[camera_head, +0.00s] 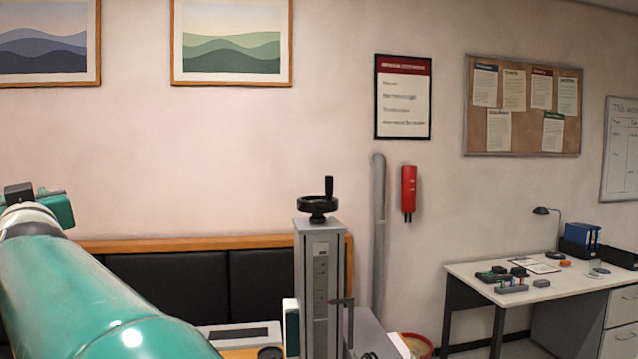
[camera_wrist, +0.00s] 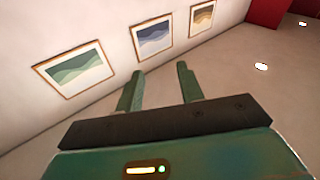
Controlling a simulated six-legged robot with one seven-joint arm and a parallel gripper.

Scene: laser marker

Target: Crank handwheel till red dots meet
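The black handwheel (camera_head: 317,205) with its upright crank handle (camera_head: 329,187) sits on top of a grey column (camera_head: 318,285) in the head view. The column has a scale on its front face. No red dots can be made out in either view. My gripper (camera_wrist: 157,82) shows in the wrist view with its two green fingers apart and nothing between them. It points toward the wall and ceiling, away from the handwheel. In the head view my teal arm fills the lower left, well left of the column. The handwheel is not in the wrist view.
A black padded bench (camera_head: 180,290) with a wooden top rail stands behind the column. A white desk (camera_head: 545,280) with small items is at the right. A red extinguisher (camera_head: 408,189) hangs on the wall. The space around the handwheel looks clear.

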